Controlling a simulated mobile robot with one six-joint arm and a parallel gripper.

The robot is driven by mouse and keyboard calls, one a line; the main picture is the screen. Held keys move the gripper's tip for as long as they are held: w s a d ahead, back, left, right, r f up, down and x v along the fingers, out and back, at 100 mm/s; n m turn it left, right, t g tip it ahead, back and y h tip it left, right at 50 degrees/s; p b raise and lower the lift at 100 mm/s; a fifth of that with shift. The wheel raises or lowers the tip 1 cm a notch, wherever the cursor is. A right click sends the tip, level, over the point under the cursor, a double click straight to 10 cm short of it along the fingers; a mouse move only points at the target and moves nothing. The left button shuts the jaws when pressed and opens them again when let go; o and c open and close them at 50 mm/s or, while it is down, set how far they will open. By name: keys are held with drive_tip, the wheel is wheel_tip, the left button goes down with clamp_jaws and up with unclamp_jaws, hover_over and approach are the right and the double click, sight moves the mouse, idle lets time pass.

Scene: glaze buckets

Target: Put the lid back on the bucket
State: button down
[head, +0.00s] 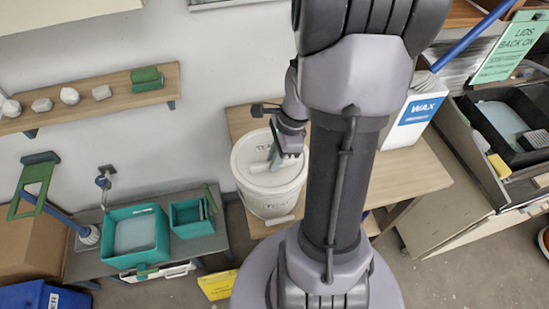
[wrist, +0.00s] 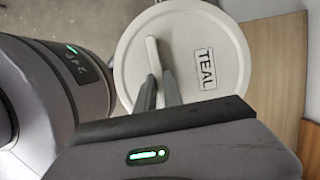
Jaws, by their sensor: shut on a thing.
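A white bucket (head: 272,202) stands on the wooden bench. The round white lid (head: 249,173) is over the bucket's mouth, roughly level. I cannot tell whether it is pressed fully down all round. In the wrist view the lid (wrist: 212,35) fills the middle, with a label reading TEAL (wrist: 205,69) and a raised bar handle (wrist: 152,53). My gripper (head: 279,162) points down at the lid. In the wrist view its fingers (wrist: 158,82) are shut on the handle. The bucket itself is hidden under the lid there.
A white box marked WAX (head: 418,111) stands on the bench to the right. Teal tubs (head: 137,235) stand on a low table at left. A shelf with pale stones (head: 69,96) hangs above. A yellow sign (head: 218,284) is low in front.

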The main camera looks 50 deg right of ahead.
drive_tip(key=shift+f, duration=0.25)
idle(0.4)
drive_tip(key=c, duration=0.9)
unclamp_jaws()
drive_tip(key=shift+r, duration=0.1)
wheel_tip(320, 180, up, 7)
drive_tip(key=p, duration=0.5)
drive_tip(key=shift+p, duration=0.4)
drive_tip(key=shift+c, duration=0.3)
clamp_jaws()
